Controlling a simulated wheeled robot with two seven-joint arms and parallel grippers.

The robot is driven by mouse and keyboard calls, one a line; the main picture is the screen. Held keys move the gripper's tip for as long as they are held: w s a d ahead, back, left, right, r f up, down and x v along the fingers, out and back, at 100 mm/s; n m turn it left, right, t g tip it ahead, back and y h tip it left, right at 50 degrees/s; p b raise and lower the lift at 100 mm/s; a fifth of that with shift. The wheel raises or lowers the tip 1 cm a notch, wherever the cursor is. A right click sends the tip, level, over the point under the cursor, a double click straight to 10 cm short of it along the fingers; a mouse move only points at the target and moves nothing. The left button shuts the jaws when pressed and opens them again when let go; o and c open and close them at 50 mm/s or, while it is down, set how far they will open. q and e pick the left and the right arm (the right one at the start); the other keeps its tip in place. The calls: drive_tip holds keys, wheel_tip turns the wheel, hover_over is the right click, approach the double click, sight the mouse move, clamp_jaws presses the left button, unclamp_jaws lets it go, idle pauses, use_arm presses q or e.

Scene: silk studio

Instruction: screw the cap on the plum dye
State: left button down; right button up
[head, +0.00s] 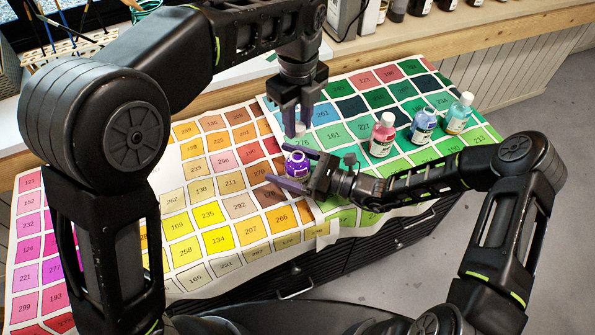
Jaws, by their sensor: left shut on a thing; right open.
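The plum dye (298,164) is a small round purple bottle with a pale label, standing on the colour chart near the middle of the head view. My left gripper (296,130) points straight down just above it. It is shut on a small whitish cap (301,130), mostly hidden by the fingers. I cannot tell whether the cap touches the bottle's neck. My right gripper (286,167) comes in from the right, with its open fingers on the far and near sides of the bottle. I see no clear contact.
A wooden ledge (440,42) with more bottles runs behind. The yellow squares at front left are clear.

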clamp_jaws()
idle(0.9)
